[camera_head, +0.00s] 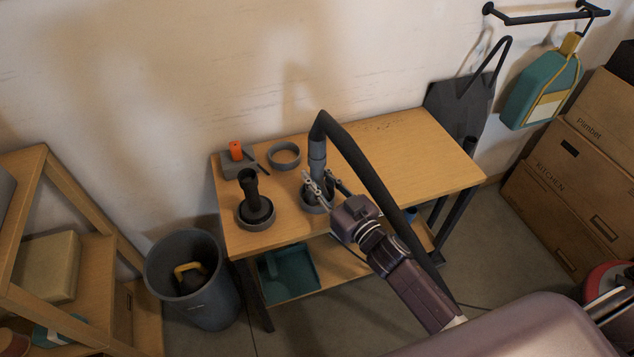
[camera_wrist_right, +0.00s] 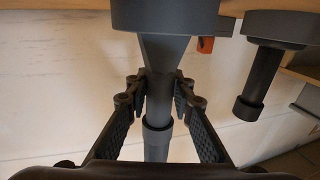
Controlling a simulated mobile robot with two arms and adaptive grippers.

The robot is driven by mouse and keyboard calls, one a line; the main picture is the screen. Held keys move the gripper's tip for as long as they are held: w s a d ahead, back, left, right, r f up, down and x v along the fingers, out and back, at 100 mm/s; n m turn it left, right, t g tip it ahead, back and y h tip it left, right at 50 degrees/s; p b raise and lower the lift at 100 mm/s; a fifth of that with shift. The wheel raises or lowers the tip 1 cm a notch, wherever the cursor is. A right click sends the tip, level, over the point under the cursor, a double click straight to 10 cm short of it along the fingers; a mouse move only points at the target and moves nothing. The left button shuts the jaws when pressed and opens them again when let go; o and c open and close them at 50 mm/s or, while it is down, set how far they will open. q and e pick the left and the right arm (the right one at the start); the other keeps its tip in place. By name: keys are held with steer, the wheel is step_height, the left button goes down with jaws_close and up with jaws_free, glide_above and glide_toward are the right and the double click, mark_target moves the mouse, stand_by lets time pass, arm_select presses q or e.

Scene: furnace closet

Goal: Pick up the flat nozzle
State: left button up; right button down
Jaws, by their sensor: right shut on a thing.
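The flat nozzle (camera_wrist_right: 163,58) is dark grey and flares towards a round grey holder (camera_wrist_right: 165,14) in the right wrist view, which shows it upside down. My right gripper (camera_head: 322,191) is shut on its narrow neck, and the fingers show on both sides of it in the right wrist view (camera_wrist_right: 160,90). The nozzle's wide end sits at or in the holder on the table; the gripper partly hides this in the head view. The grey end of a black hose (camera_head: 317,152) stands above the gripper, in line with the nozzle. I cannot tell whether they are joined. My left gripper is not in view.
On the wooden table (camera_head: 400,150), a round dark nozzle (camera_head: 250,186) stands in a holder to the left. An empty grey ring (camera_head: 283,148) and a grey block with an orange part (camera_head: 236,150) lie behind. A bin (camera_head: 205,308) stands left; the table's right half is clear.

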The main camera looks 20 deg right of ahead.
steer(key=shift+r, duration=0.1)
step_height(320, 180, up, 20)
steer(key=p, duration=0.3)
stand_by(0.4)
steer(key=shift+r, duration=0.1)
step_height(320, 180, up, 4)
steer(key=p, duration=0.4)
steer(key=shift+p, duration=0.3)
stand_by(1.3)
